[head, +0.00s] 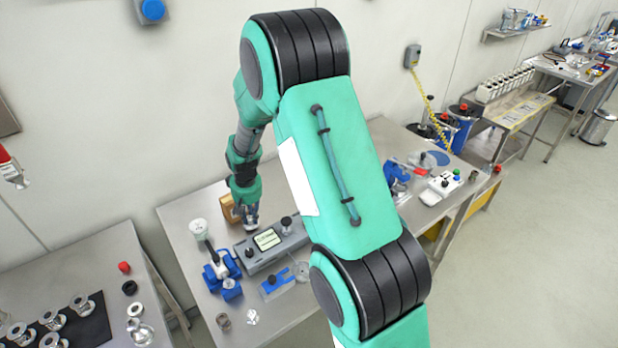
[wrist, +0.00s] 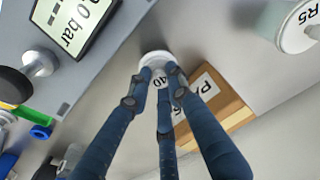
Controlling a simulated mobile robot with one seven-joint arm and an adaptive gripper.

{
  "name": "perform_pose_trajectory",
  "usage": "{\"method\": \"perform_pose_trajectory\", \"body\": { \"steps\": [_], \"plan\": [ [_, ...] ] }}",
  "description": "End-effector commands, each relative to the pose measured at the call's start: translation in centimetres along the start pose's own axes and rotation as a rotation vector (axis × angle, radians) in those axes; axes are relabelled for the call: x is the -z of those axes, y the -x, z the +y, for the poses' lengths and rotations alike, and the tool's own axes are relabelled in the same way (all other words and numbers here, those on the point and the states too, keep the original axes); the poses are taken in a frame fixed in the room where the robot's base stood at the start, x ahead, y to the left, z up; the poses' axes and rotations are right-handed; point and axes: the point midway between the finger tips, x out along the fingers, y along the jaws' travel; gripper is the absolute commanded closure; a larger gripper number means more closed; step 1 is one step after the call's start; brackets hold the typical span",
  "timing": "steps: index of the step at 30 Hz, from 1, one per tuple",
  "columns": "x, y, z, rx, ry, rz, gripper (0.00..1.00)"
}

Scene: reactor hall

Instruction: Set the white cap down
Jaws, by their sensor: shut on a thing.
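The white cap (wrist: 154,57) is between the fingertips of my gripper (wrist: 158,76) in the wrist view. My three dark blue fingers are closed around it, and part of a dark marking shows on it between them. The fingers hide much of its side. In the head view my gripper (head: 250,222) points down over the metal bench (head: 185,215), beside the grey gauge unit. The cap is too small and covered to make out there. I cannot tell whether the cap touches the bench.
A cardboard box (wrist: 226,108) stands close beside the fingers. The grey gauge unit with a bar display (wrist: 75,22) is at the upper left. A white container marked R5 (wrist: 296,28) is at the upper right. A blue clamp-like device (head: 222,272) stands at the bench's left.

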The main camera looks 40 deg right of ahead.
Motion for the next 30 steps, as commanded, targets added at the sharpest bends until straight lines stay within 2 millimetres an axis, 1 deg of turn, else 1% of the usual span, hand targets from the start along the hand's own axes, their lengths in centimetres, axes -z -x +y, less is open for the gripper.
{"method": "perform_pose_trajectory", "body": {
  "steps": [1,5,11,14,24,27,30],
  "plan": [
    [0.4,0.6,0.8,-0.003,-0.032,0.001,1.0],
    [0.7,0.8,2.6,-0.013,-0.123,-0.003,1.0],
    [1.3,1.2,6.3,-0.031,-0.3,-0.009,1.0],
    [1.6,1.6,8.9,-0.044,-0.423,-0.011,1.0],
    [1.6,2.7,19.6,-0.102,-0.919,-0.011,1.0],
    [1.3,3.0,22.4,-0.119,-1.049,-0.008,1.0],
    [1.0,3.1,24.6,-0.132,-1.157,-0.004,1.0]
  ]
}}
